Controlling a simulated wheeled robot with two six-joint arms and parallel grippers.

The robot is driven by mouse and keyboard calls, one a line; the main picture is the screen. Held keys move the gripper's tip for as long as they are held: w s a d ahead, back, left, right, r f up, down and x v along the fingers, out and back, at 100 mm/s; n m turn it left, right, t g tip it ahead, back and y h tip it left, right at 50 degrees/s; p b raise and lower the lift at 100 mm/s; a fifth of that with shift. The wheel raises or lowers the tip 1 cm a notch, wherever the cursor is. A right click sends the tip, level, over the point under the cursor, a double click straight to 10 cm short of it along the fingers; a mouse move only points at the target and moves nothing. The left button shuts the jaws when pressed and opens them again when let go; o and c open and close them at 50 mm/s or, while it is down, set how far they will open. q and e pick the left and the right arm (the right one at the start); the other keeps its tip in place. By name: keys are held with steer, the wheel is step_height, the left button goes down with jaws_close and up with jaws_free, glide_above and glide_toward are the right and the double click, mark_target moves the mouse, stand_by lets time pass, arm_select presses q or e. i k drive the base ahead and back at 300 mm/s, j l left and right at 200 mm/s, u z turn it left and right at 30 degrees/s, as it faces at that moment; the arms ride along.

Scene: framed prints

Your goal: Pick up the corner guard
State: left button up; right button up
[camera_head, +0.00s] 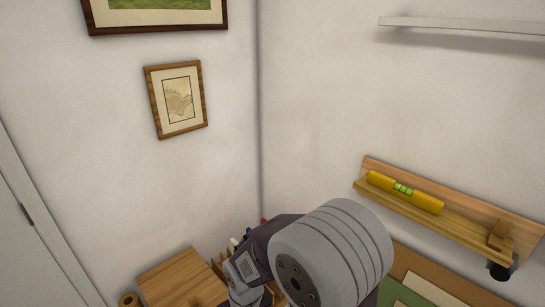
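I cannot pick out a corner guard for certain. A small brown angled piece (497,235) sits at the right end of the wooden wall ledge; it is too small to tell whether it is a corner guard. Part of one of my arms, a large grey joint, fills the lower middle and hides what is behind it. I cannot see the fingers of either gripper.
The wooden ledge (465,231) holds a yellow spirit level (405,191). A dark object (501,271) hangs below its right end. A small framed map (178,99) hangs slightly tilted. A wooden surface (184,281) is at lower left, and a white shelf (465,25) is above right.

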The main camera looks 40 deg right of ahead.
mark_target(495, 240)
steer(key=z, duration=3.05)
